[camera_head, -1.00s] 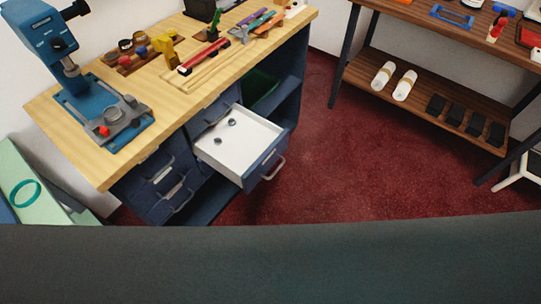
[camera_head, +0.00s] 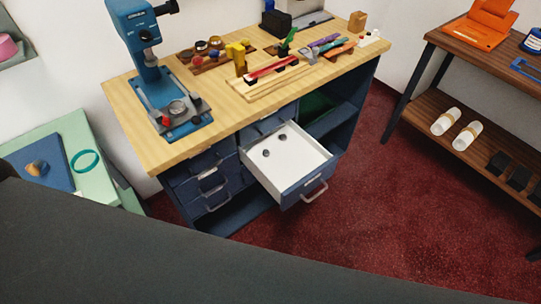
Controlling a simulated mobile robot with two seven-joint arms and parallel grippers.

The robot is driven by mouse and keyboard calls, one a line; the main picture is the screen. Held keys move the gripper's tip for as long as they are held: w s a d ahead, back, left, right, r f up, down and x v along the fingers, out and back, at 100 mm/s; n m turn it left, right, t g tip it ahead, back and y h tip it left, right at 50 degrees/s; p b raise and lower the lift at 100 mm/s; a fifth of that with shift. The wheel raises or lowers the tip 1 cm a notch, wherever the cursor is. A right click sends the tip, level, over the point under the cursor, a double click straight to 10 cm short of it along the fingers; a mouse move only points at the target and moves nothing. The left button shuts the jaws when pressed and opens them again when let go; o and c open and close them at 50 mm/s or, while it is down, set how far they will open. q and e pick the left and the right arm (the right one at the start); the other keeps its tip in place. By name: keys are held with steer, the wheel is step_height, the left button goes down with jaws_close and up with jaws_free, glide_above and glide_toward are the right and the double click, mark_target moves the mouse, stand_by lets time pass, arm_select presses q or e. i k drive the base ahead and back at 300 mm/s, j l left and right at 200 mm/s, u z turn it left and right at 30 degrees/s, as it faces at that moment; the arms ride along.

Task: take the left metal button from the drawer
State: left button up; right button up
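The drawer (camera_head: 303,167) of the blue workbench is pulled open, with a white inside and a grey handle. Two small dark metal buttons lie in it, apart from each other. The left metal button (camera_head: 266,153) is nearer the left wall; the right one (camera_head: 283,139) lies a little farther back and to the right. Neither gripper shows in the head view.
The wooden benchtop (camera_head: 222,100) holds a blue press (camera_head: 150,75), tools and several small items. A shelf unit (camera_head: 488,68) stands at the right with white rolls (camera_head: 466,136). Red carpet (camera_head: 390,210) lies clear between them.

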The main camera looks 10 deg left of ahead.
mark_target(265, 153)
steer(key=l+u, duration=0.15)
steer(key=u, duration=0.65)
steer(key=l+u, duration=0.65)
steer(key=l, duration=0.2)
steer(key=l+u, duration=0.3)
steer(key=l, duration=0.6)
steer(key=k+l, duration=0.1)
steer(key=l, duration=0.3)
steer(key=k+l, duration=0.1)
steer(key=l, duration=0.7)
steer(key=i, duration=0.45)
